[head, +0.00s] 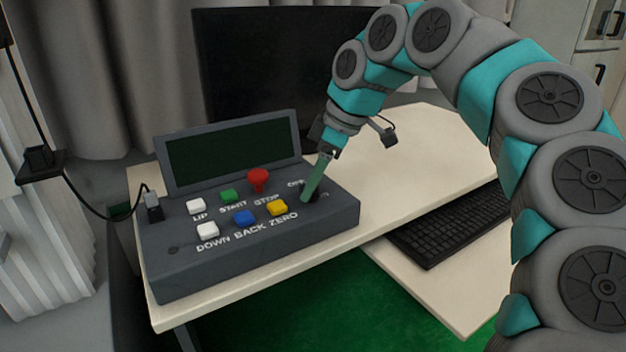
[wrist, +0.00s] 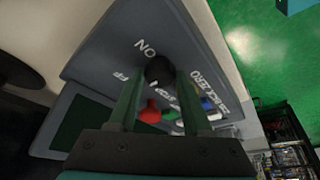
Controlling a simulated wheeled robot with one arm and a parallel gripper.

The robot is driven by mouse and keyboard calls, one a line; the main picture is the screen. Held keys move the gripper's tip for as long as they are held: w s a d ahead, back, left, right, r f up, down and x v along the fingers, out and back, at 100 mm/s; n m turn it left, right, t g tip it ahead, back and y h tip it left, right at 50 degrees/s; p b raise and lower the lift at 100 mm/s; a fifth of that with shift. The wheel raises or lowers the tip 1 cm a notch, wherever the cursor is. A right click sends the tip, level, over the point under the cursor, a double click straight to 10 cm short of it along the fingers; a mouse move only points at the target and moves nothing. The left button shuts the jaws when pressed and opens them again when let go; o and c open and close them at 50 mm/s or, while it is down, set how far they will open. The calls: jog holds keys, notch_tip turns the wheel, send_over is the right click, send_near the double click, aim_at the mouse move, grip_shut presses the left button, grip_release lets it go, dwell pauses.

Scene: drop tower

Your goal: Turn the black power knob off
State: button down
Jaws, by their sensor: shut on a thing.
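The black power knob (wrist: 158,70) sits on the grey control box (head: 250,245), between the ON and OFF lettering in the wrist view. My gripper (head: 306,196) reaches down to the right end of the box and its green fingers hide most of the knob in the head view. In the wrist view my gripper (wrist: 158,80) has one finger on each side of the knob, shut on it. How far the knob is turned cannot be made out.
Left of the knob are a red STOP button (head: 258,178) and several coloured buttons. A dark display (head: 235,152) stands at the box's back. A monitor (head: 270,65) is behind, a keyboard (head: 450,225) lies right on a lower shelf. The white desk (head: 400,160) is clear right of the box.

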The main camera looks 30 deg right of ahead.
dwell(0.3)
jog(key=shift+c, duration=1.7)
grip_release()
jog(key=v, duration=0.7)
jog(key=shift+r, duration=0.35)
jog(key=shift+d, duration=0.1)
